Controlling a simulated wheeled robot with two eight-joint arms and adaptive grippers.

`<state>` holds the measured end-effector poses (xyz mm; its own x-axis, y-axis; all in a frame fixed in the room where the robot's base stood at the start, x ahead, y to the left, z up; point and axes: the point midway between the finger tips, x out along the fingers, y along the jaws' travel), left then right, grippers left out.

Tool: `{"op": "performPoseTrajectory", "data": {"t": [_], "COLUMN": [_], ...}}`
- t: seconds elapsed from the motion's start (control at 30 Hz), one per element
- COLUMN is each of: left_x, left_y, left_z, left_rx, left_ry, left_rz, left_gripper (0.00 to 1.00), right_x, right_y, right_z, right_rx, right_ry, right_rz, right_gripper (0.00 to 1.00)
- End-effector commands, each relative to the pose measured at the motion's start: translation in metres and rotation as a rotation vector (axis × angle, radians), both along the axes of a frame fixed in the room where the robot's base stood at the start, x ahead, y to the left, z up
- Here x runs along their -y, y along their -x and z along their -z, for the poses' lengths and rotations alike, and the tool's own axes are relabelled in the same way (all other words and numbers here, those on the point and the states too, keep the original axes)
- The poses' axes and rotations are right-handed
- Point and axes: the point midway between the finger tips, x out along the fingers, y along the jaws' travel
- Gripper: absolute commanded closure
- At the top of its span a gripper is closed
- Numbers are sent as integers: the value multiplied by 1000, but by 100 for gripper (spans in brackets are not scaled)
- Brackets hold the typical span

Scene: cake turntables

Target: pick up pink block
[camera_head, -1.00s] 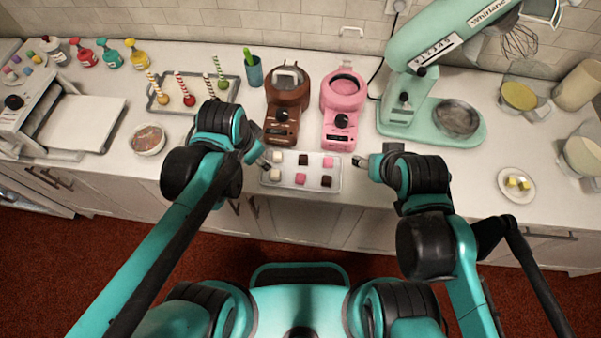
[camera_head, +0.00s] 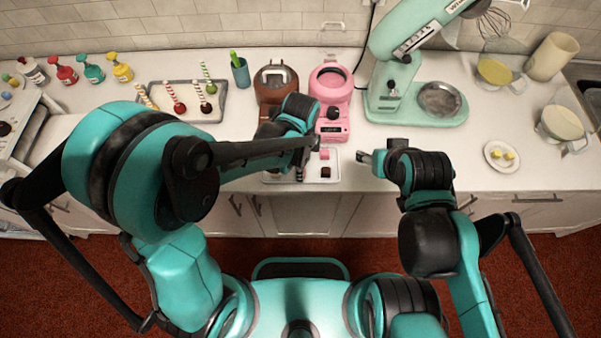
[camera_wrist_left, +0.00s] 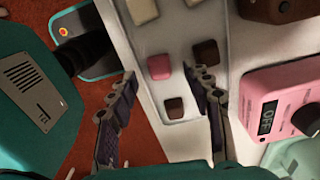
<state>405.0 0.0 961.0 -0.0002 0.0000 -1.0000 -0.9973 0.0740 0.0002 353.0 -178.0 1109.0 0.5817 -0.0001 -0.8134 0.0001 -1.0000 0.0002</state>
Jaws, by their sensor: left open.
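A pink block (camera_wrist_left: 159,67) lies on the white tray (camera_wrist_left: 145,45) in the left wrist view, in the row nearer the counter's front edge. A dark brown block (camera_wrist_left: 173,107) lies beside it. My left gripper (camera_wrist_left: 165,76) is open and empty, its fingertips on either side of the pink block in the picture; its height above the tray is unclear. In the head view, my left gripper (camera_head: 308,160) covers much of the tray (camera_head: 333,179), and a second pink block (camera_head: 325,153) shows at the back right. My right gripper (camera_head: 369,157) hovers right of the tray.
A pink machine (camera_head: 330,105) and a brown machine (camera_head: 270,88) stand just behind the tray. A teal mixer (camera_head: 395,90) stands to the right. A tray of cake pops (camera_head: 215,118) lies to the left. The counter between tray and plate (camera_head: 503,155) is largely clear.

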Motion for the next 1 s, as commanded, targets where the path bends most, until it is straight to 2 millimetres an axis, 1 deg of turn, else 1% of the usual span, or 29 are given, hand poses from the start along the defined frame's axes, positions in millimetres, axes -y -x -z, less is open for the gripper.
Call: {"op": "performPoseTrajectory", "data": {"t": [0.03, 0.1, 0.37, 0.47, 0.5, 0.53, 0.57, 0.87, 1.0], "left_x": [0, 0, -1, -1, -1, -1, -1, -1, 1], "left_y": [0, 0, 0, 0, 0, 0, 0, 0, -1], "left_z": [9, 15, 16, 16, 16, 16, 16, 16, 9], "left_rx": [0, 0, 0, 0, 0, 0, 0, 0, 0], "left_ry": [0, 0, 0, 0, 0, 0, 0, 0, 0], "left_rz": [-1, -1, -2, -2, -2, -2, -2, -3, -3], "left_gripper": [50, 50, 50, 74, 84, 92, 94, 94, 94], "right_x": [0, 0, 0, 0, 0, 0, 0, 0, 0], "right_y": [0, 0, 0, 0, 0, 0, 0, 0, 0], "right_z": [4, 6, 5, 5, 5, 5, 5, 5, -1], "right_rx": [0, 0, 0, 0, 0, 0, 0, 0, 0], "right_ry": [0, 0, 0, 0, 0, 0, 0, 0, 0], "right_rz": [0, 0, 0, 0, 0, 0, 0, 0, 0], "right_gripper": [41, 41, 41, 41, 41, 41, 41, 41, 41]}}
